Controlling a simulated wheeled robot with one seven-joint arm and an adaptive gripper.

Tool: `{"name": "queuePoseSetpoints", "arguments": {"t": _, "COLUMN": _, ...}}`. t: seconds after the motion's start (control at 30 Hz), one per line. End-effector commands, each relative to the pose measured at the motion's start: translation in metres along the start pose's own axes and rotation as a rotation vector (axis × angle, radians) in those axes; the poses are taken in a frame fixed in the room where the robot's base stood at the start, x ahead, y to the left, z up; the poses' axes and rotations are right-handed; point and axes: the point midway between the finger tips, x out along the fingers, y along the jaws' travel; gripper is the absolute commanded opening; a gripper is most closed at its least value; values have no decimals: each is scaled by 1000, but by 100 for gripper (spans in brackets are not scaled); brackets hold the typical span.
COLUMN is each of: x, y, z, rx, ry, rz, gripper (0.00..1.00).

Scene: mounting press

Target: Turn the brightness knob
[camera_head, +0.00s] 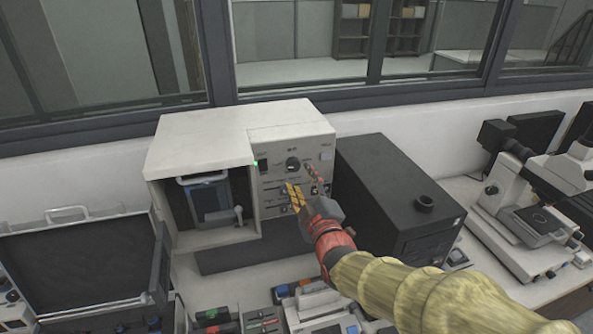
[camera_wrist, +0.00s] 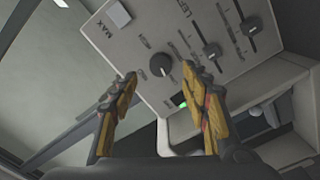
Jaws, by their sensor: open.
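A round dark knob (camera_head: 292,164) sits on the upper part of the light control panel of a white boxy machine (camera_head: 195,135). In the wrist view the knob (camera_wrist: 160,65) has a pale pointer mark and shows between and beyond my fingertips. I cannot read a brightness label by it. My gripper (camera_head: 301,187) is in front of the panel, just below the knob in the head view. In the wrist view my gripper (camera_wrist: 160,75) is open and empty, its yellow fingers on either side of the knob. I cannot tell whether they touch the panel.
Slider controls (camera_wrist: 211,52) lie beside the knob. A green light (camera_wrist: 183,101) is near the right finger. A black box (camera_head: 395,195) stands right of the machine, a microscope (camera_head: 530,215) farther right, an open dark case (camera_head: 80,260) at left.

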Motion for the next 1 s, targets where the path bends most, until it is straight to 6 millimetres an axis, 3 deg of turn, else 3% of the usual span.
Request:
{"name": "queuePoseSetpoints", "arguments": {"t": 0.2, "x": 33, "y": -1, "z": 1, "rx": 1, "ry": -1, "rz": -2, "gripper": 46}}
{"name": "queuePoseSetpoints", "arguments": {"t": 0.4, "x": 50, "y": -1, "z": 1, "rx": 2, "ry": -2, "rz": -3, "gripper": 46}}
{"name": "queuePoseSetpoints", "arguments": {"t": 0.77, "x": 54, "y": 0, "z": 0, "rx": 2, "ry": -1, "rz": -2, "gripper": 46}}
{"name": "queuePoseSetpoints", "arguments": {"t": 1.0, "x": 54, "y": 0, "z": 0, "rx": 2, "ry": -1, "rz": -2, "gripper": 32}}
